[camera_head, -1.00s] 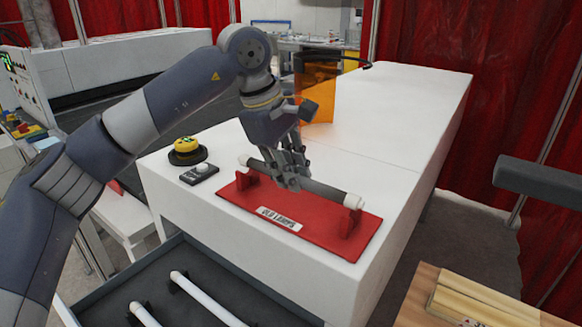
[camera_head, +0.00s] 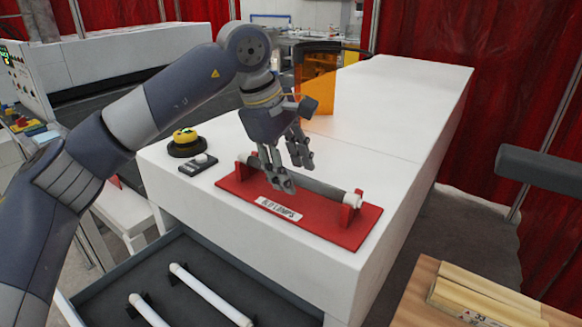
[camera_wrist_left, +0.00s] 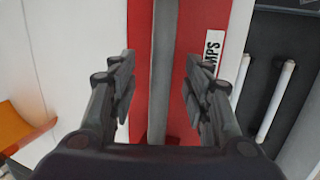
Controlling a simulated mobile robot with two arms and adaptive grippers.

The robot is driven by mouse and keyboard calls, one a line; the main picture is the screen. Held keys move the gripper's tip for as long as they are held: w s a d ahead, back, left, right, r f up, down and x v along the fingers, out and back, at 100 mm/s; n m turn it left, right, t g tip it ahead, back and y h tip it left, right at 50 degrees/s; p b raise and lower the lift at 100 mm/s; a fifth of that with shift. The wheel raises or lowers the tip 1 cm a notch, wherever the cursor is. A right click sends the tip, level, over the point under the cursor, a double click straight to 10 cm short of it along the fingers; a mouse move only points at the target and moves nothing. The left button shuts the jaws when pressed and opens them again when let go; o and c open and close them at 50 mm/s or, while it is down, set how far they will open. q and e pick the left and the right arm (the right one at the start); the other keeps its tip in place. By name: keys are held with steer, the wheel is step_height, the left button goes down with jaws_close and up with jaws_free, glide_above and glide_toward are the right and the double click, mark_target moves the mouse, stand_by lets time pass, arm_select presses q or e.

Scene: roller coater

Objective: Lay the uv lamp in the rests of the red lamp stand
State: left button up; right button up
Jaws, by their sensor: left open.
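The uv lamp, a grey tube (camera_head: 325,190) with white ends, lies across the upright rests of the red lamp stand (camera_head: 345,236). The stand is a red base with a white label on its front, on the white cabinet top. My left gripper (camera_head: 294,173) is open just above the lamp's middle, its fingers spread to either side and hiding part of it. In the left wrist view, the lamp (camera_wrist_left: 163,60) runs between the two open fingers (camera_wrist_left: 160,78), with gaps on both sides, over the red stand (camera_wrist_left: 140,40). My right gripper is out of view.
An open drawer (camera_head: 190,250) below holds two white tubes (camera_head: 205,290). A yellow button (camera_head: 185,138) and a small dark box (camera_head: 198,164) sit left of the stand. An orange panel (camera_head: 318,85) stands behind. A wooden surface (camera_head: 425,280) is at lower right.

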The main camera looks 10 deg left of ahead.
arm_select(q)
steer(key=v, duration=1.2)
step_height(320, 180, up, 10)
steer(key=p, duration=1)
steer(key=shift+f, duration=0.1)
